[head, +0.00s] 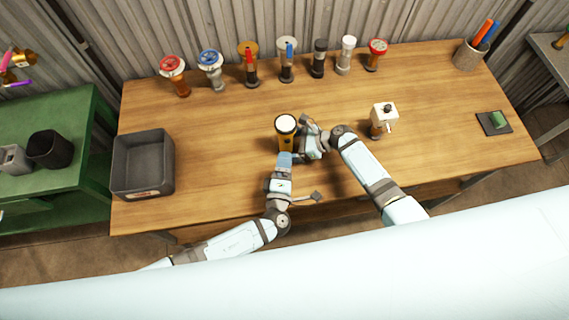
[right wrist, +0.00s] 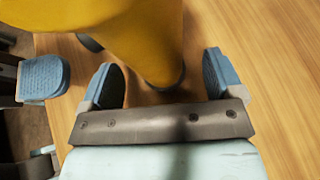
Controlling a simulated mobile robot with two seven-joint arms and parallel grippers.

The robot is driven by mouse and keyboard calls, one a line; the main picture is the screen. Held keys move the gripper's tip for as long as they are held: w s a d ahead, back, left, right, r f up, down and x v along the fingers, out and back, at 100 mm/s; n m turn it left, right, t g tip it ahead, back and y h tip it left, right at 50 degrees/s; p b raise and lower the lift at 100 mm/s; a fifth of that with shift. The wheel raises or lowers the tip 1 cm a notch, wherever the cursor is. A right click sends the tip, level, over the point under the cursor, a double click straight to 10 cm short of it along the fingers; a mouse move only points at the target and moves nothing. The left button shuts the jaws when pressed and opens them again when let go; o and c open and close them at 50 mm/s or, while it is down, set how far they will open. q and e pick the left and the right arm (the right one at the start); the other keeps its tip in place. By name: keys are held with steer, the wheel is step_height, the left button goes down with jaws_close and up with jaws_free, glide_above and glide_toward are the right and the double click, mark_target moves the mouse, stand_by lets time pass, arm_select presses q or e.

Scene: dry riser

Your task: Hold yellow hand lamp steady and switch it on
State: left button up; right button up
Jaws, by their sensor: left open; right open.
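The yellow hand lamp (head: 283,139) stands upright near the front middle of the table, its pale round lens facing up. My left gripper (head: 285,155) is open at the near side of the lamp. One of its blue finger pads (right wrist: 43,77) shows at the left in the right wrist view. My right gripper (head: 306,138) is just right of the lamp. In the right wrist view its blue fingers (right wrist: 166,82) are spread, with the lamp's yellow body (right wrist: 150,40) ahead of and partly between them. I cannot tell whether any finger touches it. The lamp's switch is not discernible.
A row of valves and nozzles (head: 286,60) stands along the back of the wooden table (head: 230,170). A grey bin (head: 143,163) is at the left. A white-topped device (head: 384,112) stands to the right. A dark pad (head: 494,124) with a green block lies far right.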

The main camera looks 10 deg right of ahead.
steer(key=shift+w+a+f, duration=0.15)
steer(key=shift+a+f, duration=0.1)
steer(key=shift+a, duration=0.2)
steer(key=c, duration=0.9)
arm_select(q)
steer(key=shift+c, duration=0.4)
jaws_close()
stand_by(0.5)
steer(key=shift+a, duration=0.1)
steer(key=shift+w+a+r, duration=0.1)
steer(key=shift+a, duration=0.15)
